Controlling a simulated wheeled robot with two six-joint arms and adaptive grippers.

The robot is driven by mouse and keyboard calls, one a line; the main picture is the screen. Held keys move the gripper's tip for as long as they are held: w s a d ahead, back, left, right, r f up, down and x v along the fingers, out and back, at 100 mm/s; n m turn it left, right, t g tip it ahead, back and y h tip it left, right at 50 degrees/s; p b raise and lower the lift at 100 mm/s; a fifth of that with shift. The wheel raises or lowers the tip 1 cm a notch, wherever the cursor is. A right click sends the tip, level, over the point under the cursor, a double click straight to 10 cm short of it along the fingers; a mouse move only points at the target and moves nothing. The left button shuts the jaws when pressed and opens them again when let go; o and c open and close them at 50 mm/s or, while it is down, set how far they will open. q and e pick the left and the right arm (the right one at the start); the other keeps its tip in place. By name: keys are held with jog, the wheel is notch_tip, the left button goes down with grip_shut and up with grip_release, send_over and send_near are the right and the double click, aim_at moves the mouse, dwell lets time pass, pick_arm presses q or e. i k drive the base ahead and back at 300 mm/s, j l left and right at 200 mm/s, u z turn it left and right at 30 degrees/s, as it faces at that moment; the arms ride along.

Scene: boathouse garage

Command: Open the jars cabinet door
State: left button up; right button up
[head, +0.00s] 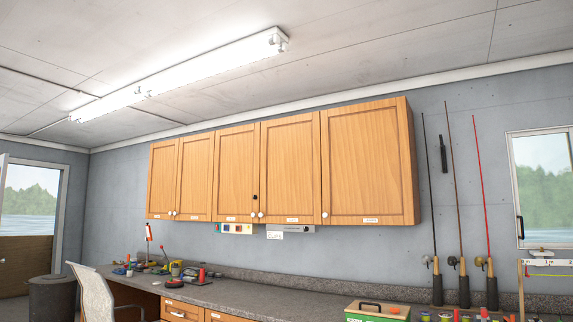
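A row of wooden wall cabinets (290,165) hangs on the grey wall in the middle of the head view. Its several doors all look shut. Small white knobs sit near the lower door edges, such as one on the wide right-hand door (325,214). A small dark fitting (255,197) shows above another knob. Each door has a small label low down, such as the right-hand one (371,220). The labels are too small to read, so I cannot tell which door is the jars cabinet. Neither of my grippers is in view.
A grey counter (250,296) runs below the cabinets, with tools and small items at its left. A chair (92,291) and a dark bin (51,297) stand left. A green box (377,311) and fishing rods (457,200) are at the right.

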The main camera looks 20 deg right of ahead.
aim_at(291, 192)
jog(key=i, duration=1.5)
